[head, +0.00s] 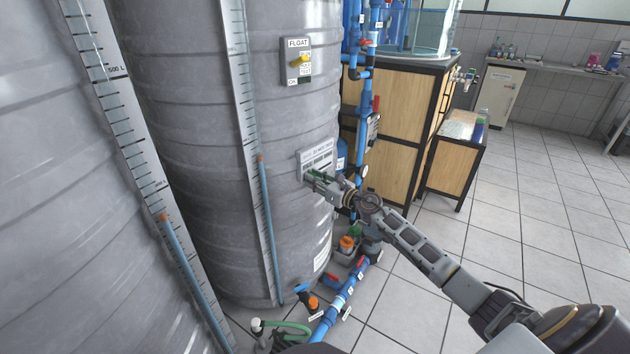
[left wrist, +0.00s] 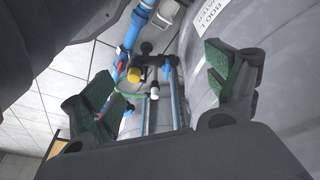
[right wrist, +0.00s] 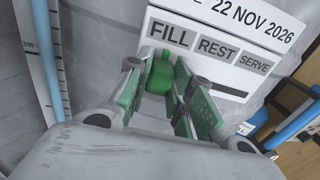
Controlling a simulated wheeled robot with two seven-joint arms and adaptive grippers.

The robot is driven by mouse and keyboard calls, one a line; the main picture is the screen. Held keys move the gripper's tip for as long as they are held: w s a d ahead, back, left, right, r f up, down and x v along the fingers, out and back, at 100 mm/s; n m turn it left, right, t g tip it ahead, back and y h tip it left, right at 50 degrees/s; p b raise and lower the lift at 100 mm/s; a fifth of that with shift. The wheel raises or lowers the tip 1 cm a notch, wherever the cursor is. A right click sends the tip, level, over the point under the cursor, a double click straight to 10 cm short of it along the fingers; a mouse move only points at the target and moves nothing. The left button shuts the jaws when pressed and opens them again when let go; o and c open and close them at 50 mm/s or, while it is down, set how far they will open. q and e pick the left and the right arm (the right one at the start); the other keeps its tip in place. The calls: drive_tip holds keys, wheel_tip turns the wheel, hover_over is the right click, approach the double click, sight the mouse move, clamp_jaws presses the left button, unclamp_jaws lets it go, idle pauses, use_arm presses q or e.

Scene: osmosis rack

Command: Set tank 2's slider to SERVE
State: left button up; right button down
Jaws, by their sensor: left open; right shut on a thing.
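A white plate (head: 316,160) is on the side of a grey tank (head: 190,130) in the head view. In the right wrist view the plate (right wrist: 205,25) reads FILL, REST and SERVE from left to right, under a date. The green slider knob (right wrist: 160,72) is below FILL, at the left end of a dark slot. My right gripper (head: 312,175) is at the plate. In the right wrist view my right gripper (right wrist: 163,85) is shut on the knob. My left gripper (left wrist: 155,85) is open and empty in its wrist view, above blue pipework. The tank's number is not readable.
A FLOAT box (head: 297,60) with a yellow knob is higher on the tank. Blue pipes (head: 365,110) stand right of the tank, and more pipes and valves (head: 335,300) lie low in front. A wooden cabinet (head: 400,125) stands behind. Tiled floor (head: 540,190) is open at right.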

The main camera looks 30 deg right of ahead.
sight(329, 164)
drive_tip(key=shift+d, duration=0.1)
drive_tip(key=w+d+b, duration=0.1)
drive_tip(key=d+b, duration=0.1)
drive_tip(key=d, duration=0.1)
drive_tip(key=w+d+b, duration=0.1)
drive_tip(key=d+b, duration=0.2)
drive_tip(key=w+d+b, duration=0.2)
drive_tip(key=d, duration=0.1)
drive_tip(key=shift+d+f+b, duration=0.1)
drive_tip(key=shift+d+b, duration=0.25)
use_arm(q)
drive_tip(key=w+d+f+t+h, duration=0.1)
drive_tip(key=d+f+t+h, duration=0.1)
drive_tip(key=f, duration=0.7)
drive_tip(key=shift+w+d+n+t, duration=0.3)
drive_tip(key=shift+d+t, duration=0.2)
drive_tip(key=shift+d, duration=0.45)
use_arm(e)
drive_tip(key=shift+d+r, duration=0.2)
drive_tip(key=shift+d, duration=0.05)
use_arm(q)
drive_tip(key=shift+r, duration=0.1)
use_arm(e)
drive_tip(key=c, duration=1.2)
unclamp_jaws()
drive_tip(key=shift+w+d, duration=0.1)
drive_tip(key=shift+c, duration=0.2)
drive_tip(key=shift+s+f, duration=0.1)
drive_tip(key=shift+s, duration=0.1)
